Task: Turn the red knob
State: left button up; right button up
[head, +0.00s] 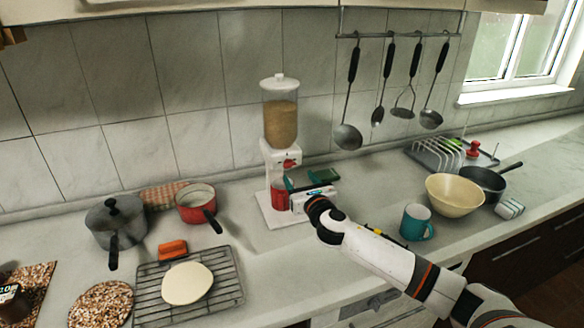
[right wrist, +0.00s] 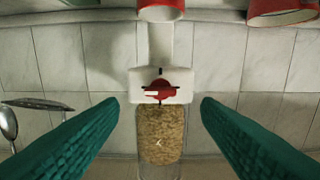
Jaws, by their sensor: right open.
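The red knob (head: 291,163) is on the front of the white dispenser (head: 277,153), below its clear hopper of grain (head: 281,125). In the right wrist view, which shows the scene upside down, the knob (right wrist: 160,92) is near the middle, between the two teal fingers in the picture. My right gripper (head: 306,180) is open and empty, in front of the dispenser and slightly lower right of the knob in the head view. Its fingers (right wrist: 159,103) are spread wide and do not touch the knob. My left gripper is not in view.
A red cup (head: 280,197) stands under the dispenser's outlet, close to my right gripper. A red pot (head: 196,204) and dark pot (head: 116,223) stand left. A teal mug (head: 416,223) and cream bowl (head: 455,197) stand right. Utensils hang from a wall rail (head: 400,36).

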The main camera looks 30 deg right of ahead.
aim_at(291, 167)
jog(key=x, duration=0.6)
jog(key=shift+w, duration=0.3)
jog(key=c, duration=1)
jog(key=shift+m, duration=0.3)
